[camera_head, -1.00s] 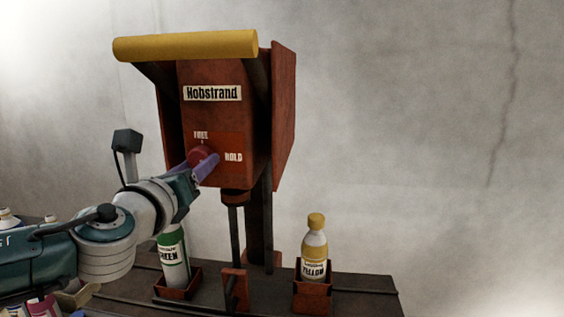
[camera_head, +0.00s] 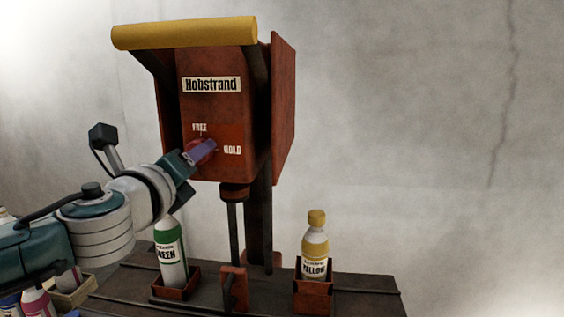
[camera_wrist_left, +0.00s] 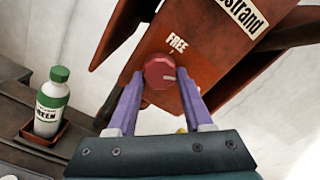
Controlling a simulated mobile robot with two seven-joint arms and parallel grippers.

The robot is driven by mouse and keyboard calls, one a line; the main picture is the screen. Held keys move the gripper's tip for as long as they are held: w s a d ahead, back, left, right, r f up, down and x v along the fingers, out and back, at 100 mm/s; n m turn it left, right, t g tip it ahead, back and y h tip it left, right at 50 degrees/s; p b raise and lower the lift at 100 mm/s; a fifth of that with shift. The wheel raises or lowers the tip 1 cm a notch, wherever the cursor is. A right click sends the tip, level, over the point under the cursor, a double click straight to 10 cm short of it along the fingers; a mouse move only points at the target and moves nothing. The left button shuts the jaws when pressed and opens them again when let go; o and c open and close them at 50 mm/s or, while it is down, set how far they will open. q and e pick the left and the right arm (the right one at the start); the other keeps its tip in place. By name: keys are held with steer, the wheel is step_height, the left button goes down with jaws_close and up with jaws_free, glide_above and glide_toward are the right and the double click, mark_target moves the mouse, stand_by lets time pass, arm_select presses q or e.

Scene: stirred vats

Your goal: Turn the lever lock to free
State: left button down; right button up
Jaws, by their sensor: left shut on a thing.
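The lock is a round red knob (camera_wrist_left: 159,72) on the front of the rust-red machine (camera_head: 212,110), below and between the labels FREE (camera_head: 199,127) and HOLD (camera_head: 232,150). In the left wrist view a pale mark on the knob points right, away from straight at FREE; HOLD is hidden there. My left gripper (camera_head: 207,150) is shut on the knob, one purple finger on each side. In the head view its fingers cover much of the knob (camera_head: 206,158). My right gripper is not in view.
A thick yellow bar (camera_head: 185,33) spans the machine's top. A green-labelled bottle (camera_head: 171,250) and a yellow bottle (camera_head: 315,245) stand in holders on the dark bench (camera_head: 360,303). More bottles (camera_head: 38,303) are at lower left, under my left arm. The wall behind is bare.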

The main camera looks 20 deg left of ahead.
arm_select(q)
steer(key=shift+d+r+n+b, duration=0.15)
steer(key=shift+n+b, duration=0.45)
steer(key=shift+n, duration=2.6)
steer(key=shift+a+r+n+b, duration=0.15)
steer(key=shift+n+b, duration=0.45)
steer(key=shift+n, duration=2.6)
steer(key=shift+d, duration=0.1)
steer(key=shift+c, duration=1.5)
jaws_free()
steer(key=v, duration=1)
steer(key=shift+b, duration=0.45)
steer(key=shift+w, duration=0.1)
